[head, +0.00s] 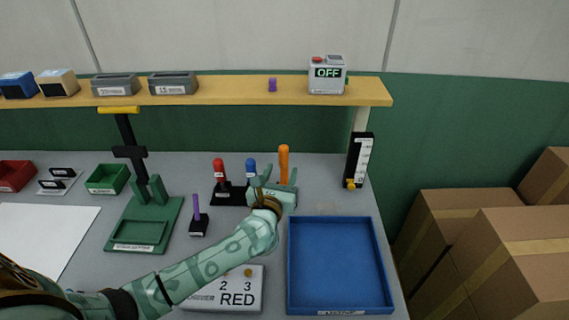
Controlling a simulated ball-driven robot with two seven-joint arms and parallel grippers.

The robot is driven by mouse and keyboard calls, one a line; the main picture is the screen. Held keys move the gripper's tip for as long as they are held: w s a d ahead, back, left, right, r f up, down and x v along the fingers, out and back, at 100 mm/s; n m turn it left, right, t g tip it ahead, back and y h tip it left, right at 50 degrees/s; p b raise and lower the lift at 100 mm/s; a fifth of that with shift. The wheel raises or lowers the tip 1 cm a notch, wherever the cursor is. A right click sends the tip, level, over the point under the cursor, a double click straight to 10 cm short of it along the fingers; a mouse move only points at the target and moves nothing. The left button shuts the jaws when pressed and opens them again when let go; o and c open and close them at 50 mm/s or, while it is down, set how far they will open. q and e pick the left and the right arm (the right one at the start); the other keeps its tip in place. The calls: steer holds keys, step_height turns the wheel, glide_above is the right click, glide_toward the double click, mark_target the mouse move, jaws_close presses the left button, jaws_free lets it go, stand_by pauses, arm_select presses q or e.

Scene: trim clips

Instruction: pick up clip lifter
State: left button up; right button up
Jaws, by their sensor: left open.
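Several handled tools stand upright at the back of the bench; no readable label tells which one is the clip lifter. A red handle (219,170) and a blue handle (251,167) stand in a black rack (237,196). A taller orange handle (284,160) rises just behind my left gripper (275,181), near its right finger. The left gripper is open, with its fingers spread and pointing away from me. I cannot tell whether it touches the orange handle, whose lower part is hidden. A thin purple tool (197,208) stands in a small black holder. My right gripper is not in view.
A blue tray (291,270) lies empty at the right. A grey box marked RED (237,299) is below my left forearm. A green fixture (170,215) stands at the left. A wooden shelf (225,88) runs above, bearing a device reading OFF (327,85). Cardboard boxes (520,250) stand right of the bench.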

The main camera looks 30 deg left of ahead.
mark_target(282, 162)
arm_select(q)
steer(key=x, duration=0.4)
steer(key=b+x, duration=0.1)
steer(key=x, duration=0.1)
steer(key=shift+w+a+f, duration=0.2)
steer(key=shift+a, duration=0.25)
steer(key=shift+s, duration=0.1)
jaws_close()
